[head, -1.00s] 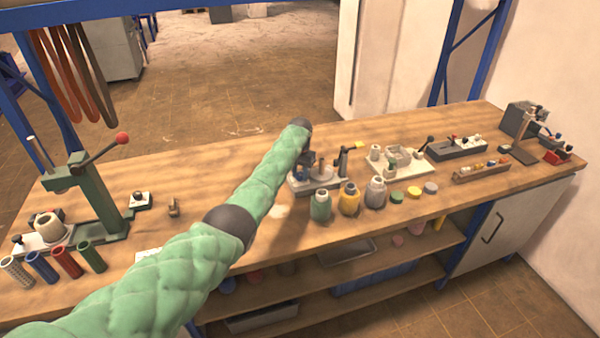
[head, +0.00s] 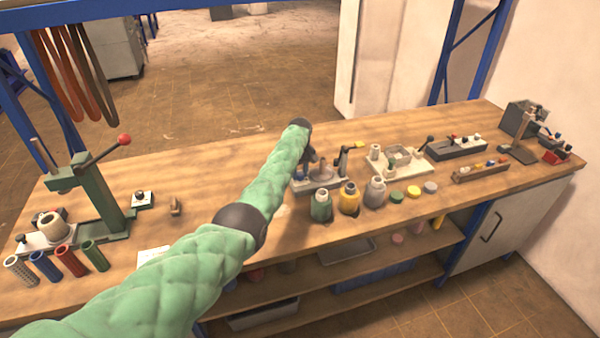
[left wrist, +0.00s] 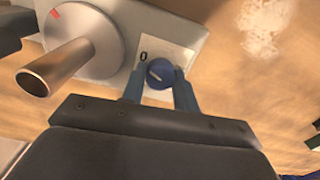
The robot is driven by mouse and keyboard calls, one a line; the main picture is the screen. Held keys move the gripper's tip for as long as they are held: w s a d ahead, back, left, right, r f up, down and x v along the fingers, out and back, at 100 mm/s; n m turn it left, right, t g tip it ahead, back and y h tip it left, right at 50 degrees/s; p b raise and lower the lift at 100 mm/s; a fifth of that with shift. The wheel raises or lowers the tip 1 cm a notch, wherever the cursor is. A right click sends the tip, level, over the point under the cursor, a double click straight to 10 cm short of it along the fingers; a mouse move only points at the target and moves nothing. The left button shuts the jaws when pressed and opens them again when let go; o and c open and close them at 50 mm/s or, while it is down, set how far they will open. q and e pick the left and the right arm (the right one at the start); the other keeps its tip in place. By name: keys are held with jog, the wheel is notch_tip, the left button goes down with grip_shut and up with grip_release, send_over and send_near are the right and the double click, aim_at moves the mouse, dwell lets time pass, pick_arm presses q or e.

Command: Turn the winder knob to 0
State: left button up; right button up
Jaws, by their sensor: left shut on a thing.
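The winder (head: 322,181) stands on the bench near its middle, partly behind my left arm in the head view. Its blue winder knob (left wrist: 159,73) shows in the left wrist view, on a pale plate with a printed 0 (left wrist: 143,56) at the knob's upper left. The knob has a short pale pointer line; its exact direction is hard to tell. My left gripper (left wrist: 160,82) is shut on the knob, one finger on each side. In the head view the left gripper (head: 312,158) is partly hidden by its arm. My right gripper is out of view.
A grey disc (left wrist: 95,45) with a red mark and a metal tube (left wrist: 55,68) sit beside the knob. A green press (head: 95,195) stands at left.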

aim_at(300, 172)
pick_arm(q)
jog(key=shift+r+n, duration=0.15)
jog(key=shift+n, duration=0.65)
jog(key=shift+w, duration=0.1)
jog(key=o, duration=0.9)
jog(key=shift+o, duration=0.4)
jog(key=shift+r, duration=0.5)
notch_tip(300, 172, up, 2)
jog(key=shift+r+b, duration=0.15)
jog(key=shift+b, duration=0.6)
notch_tip(300, 172, up, 3)
jog(key=shift+f+b, duration=0.2)
jog(key=shift+b, duration=0.2)
jog(key=shift+r, duration=0.85)
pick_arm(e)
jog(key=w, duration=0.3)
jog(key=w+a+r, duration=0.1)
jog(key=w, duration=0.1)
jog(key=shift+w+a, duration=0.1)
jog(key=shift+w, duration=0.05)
